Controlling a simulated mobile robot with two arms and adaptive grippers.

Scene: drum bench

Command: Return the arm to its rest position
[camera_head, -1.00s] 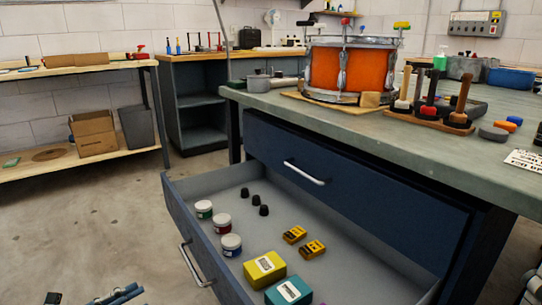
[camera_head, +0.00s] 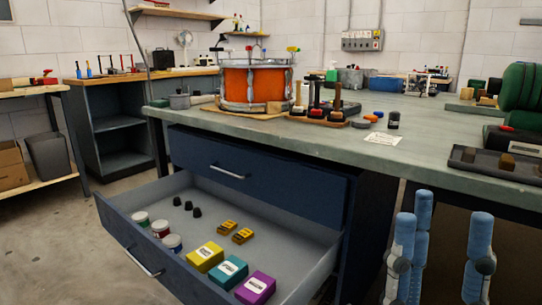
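My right gripper (camera_head: 446,218) is at the lower right, in front of the bench. Its blue fingers point up and stand apart with bare space between them. It touches nothing that I can see, and the rest of my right arm is below the frame. My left gripper is out of view.
The open lower drawer (camera_head: 118,222) juts out left of my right gripper, holding jars, boxes and small parts. The upper drawer (camera_head: 255,172) is shut. The bench top (camera_head: 340,150) carries an orange drum (camera_head: 252,85), a tool rack (camera_head: 318,119) and a dark tray (camera_head: 497,166).

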